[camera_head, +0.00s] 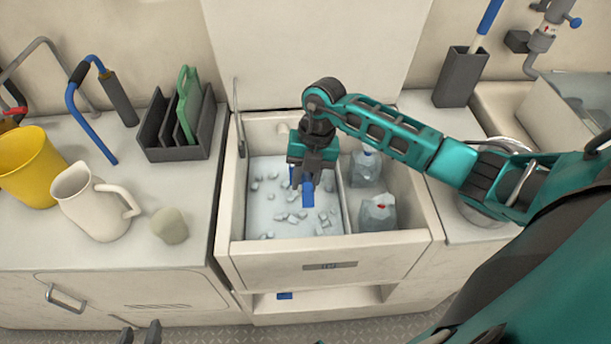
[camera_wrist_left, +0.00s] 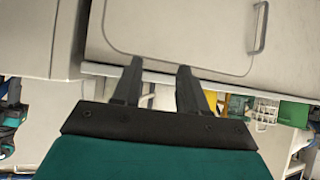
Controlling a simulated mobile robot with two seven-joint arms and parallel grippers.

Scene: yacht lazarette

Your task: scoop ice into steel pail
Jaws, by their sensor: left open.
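Loose ice cubes (camera_head: 291,217) lie in the left compartment of the open ice chest (camera_head: 240,262). My right gripper (camera_head: 310,170) points down over this compartment. A blue piece (camera_head: 308,194), perhaps the scoop's handle, stands at its fingertips; whether they grip it I cannot tell. No scoop pan shows. A round metal rim, likely the steel pail (camera_head: 476,214), shows on the right counter, mostly hidden behind my right arm. My left gripper (camera_head: 140,336) shows only its fingertips at the bottom left edge. In the left wrist view it (camera_wrist_left: 160,80) is open and empty before a cabinet front.
Two bagged ice blocks (camera_head: 378,212) sit in the chest's right compartment. The left counter holds a yellow bucket (camera_head: 30,165), a cream pitcher (camera_head: 92,203), a pale rounded lump (camera_head: 170,226) and a dark rack (camera_head: 190,140). A dark holder (camera_head: 461,77) stands at the back right.

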